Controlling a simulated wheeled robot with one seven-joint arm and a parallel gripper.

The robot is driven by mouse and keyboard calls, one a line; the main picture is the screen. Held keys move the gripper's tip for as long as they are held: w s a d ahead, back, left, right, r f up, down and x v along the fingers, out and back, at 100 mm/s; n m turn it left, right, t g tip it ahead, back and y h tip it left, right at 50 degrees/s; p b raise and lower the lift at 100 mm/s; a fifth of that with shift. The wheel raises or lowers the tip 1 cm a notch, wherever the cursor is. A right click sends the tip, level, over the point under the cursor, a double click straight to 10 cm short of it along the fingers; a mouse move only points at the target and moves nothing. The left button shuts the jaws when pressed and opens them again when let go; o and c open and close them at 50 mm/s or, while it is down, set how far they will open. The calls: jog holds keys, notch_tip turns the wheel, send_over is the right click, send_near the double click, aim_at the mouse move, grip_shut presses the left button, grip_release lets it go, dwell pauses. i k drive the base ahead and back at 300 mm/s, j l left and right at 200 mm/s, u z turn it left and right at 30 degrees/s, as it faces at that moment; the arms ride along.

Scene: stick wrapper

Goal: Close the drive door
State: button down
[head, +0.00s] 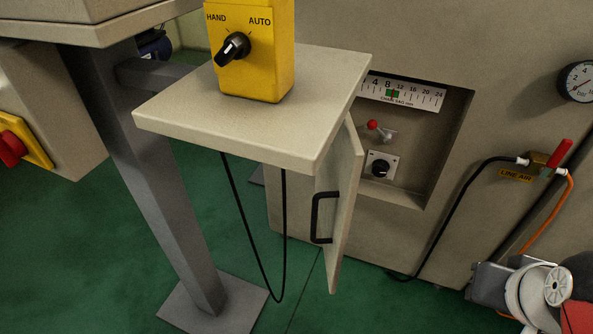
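The drive door (339,205) is a beige panel with a black bar handle (324,217) on its outer face. It stands swung well open from the left side of a recess in the machine front, and I see it nearly edge-on. The beige shelf hides its upper left part. The open recess (440,150) shows a scale strip, a red-tipped lever and a black knob. Part of my arm (540,295) shows at the lower right, apart from the door. My gripper's fingers cannot be made out there.
A beige shelf (250,130) with a yellow HAND/AUTO switch box (262,75) juts out in front of the door. A black cable loop (283,240) hangs below it. A grey post (160,190) stands at left. Hoses and a red-handled air valve (545,160) are at right.

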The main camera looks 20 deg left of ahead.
aim_at(339, 177)
jog(key=u, duration=0.35)
jog(key=j+u, duration=0.1)
jog(key=u, duration=0.25)
jog(key=i+u, duration=0.1)
jog(key=u, duration=0.25)
jog(key=k+j, duration=0.2)
jog(key=j, duration=0.2)
jog(key=k+j+u, duration=0.15)
jog(key=j, duration=0.25)
